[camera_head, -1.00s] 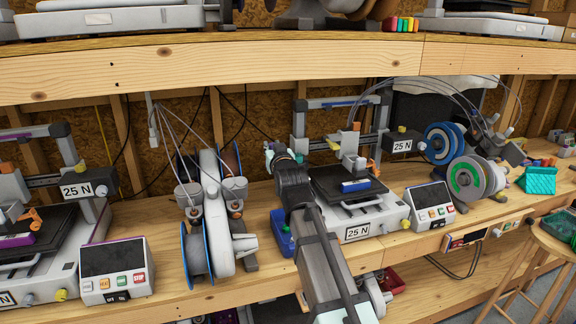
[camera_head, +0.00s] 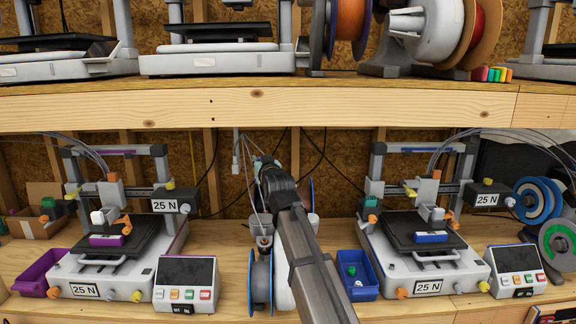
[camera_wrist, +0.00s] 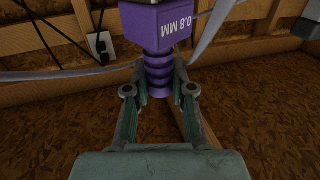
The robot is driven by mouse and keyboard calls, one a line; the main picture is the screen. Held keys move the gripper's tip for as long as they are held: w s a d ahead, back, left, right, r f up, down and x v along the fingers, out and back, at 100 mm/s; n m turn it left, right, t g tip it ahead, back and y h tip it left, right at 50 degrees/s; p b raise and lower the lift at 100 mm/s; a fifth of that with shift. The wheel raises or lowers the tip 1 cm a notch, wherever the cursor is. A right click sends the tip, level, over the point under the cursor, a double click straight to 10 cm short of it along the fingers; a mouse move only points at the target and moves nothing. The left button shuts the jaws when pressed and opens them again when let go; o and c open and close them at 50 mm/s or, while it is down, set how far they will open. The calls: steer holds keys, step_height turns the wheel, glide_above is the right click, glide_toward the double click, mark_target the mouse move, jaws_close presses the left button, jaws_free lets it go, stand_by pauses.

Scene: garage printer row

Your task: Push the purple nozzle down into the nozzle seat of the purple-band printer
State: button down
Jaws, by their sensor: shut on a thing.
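The purple nozzle (camera_wrist: 158,50), marked 0.8 MM (upside down in the wrist view), has a square block above a ribbed round lower part. My gripper (camera_wrist: 159,92) is shut on the ribbed part. In the head view my gripper (camera_head: 262,163) is raised between the two lower-shelf printers, in front of the back wall; the nozzle cannot be made out there. The purple-band printer (camera_head: 140,262) stands at the left, with a purple strip on its top bar and a purple block (camera_head: 106,240) on its bed. Its print head (camera_head: 112,194) is over the bed; the seat cannot be made out.
A blue-band printer (camera_head: 450,265) stands at the right. A spool stand (camera_head: 260,280) is between the printers, below my arm. A blue bin (camera_head: 354,276), a purple bin (camera_head: 38,273) and a control box (camera_head: 186,284) flank them. The upper shelf edge (camera_head: 250,108) runs above.

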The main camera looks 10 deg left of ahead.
steer(key=s+a+n+g+y, duration=0.1)
steer(key=a+y, duration=0.1)
steer(key=a, duration=1.1)
steer(key=s+a+n+g+y+p, duration=0.1)
steer(key=s+a+n+y, duration=0.1)
steer(key=a, duration=1.2)
steer(key=s+a+n+g+y+p, duration=0.1)
steer(key=s+a+g+y, duration=0.1)
steer(key=a, duration=1.2)
steer(key=shift+a+n, duration=0.1)
steer(key=shift+n, duration=0.2)
steer(key=n+g+y+p, duration=0.1)
steer(key=g, duration=0.1)
glide_above(101, 199)
steer(key=s+a+v, duration=0.1)
steer(key=v, duration=0.5)
step_height(101, 199, down, 2)
steer(key=shift+w+d, duration=0.1)
steer(key=shift+d, duration=0.05)
steer(key=shift+f+b, duration=0.1)
steer(key=shift+b, duration=0.2)
steer(key=shift+f+b, duration=2.15)
steer(key=shift+f, duration=0.65)
steer(key=shift+b, duration=0.9)
steer(key=shift+f+b, duration=1.65)
steer(key=shift+f, duration=0.55)
